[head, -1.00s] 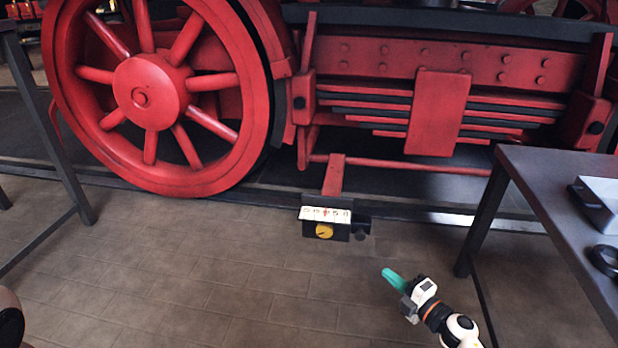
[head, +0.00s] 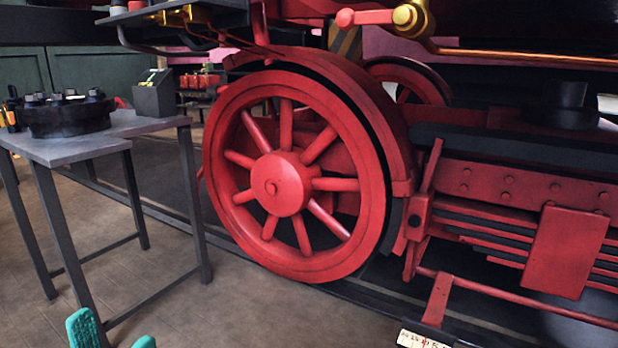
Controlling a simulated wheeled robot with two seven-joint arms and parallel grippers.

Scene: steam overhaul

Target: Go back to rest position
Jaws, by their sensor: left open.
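My left gripper (head: 112,335) shows only as two teal fingertips at the bottom left edge. The fingertips stand apart with nothing visible between them, so it is open. The rest of that arm is below the frame. It is in front of a grey table, low near the table's legs, and apart from the locomotive. My right gripper is not in view.
The grey table (head: 62,152) at left carries a dark flanged part (head: 66,117) and a grey box (head: 153,97). A large red wheel (head: 277,184) of the locomotive fills the middle. A white scale plate (head: 420,340) is at the bottom edge. Floor at lower centre is clear.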

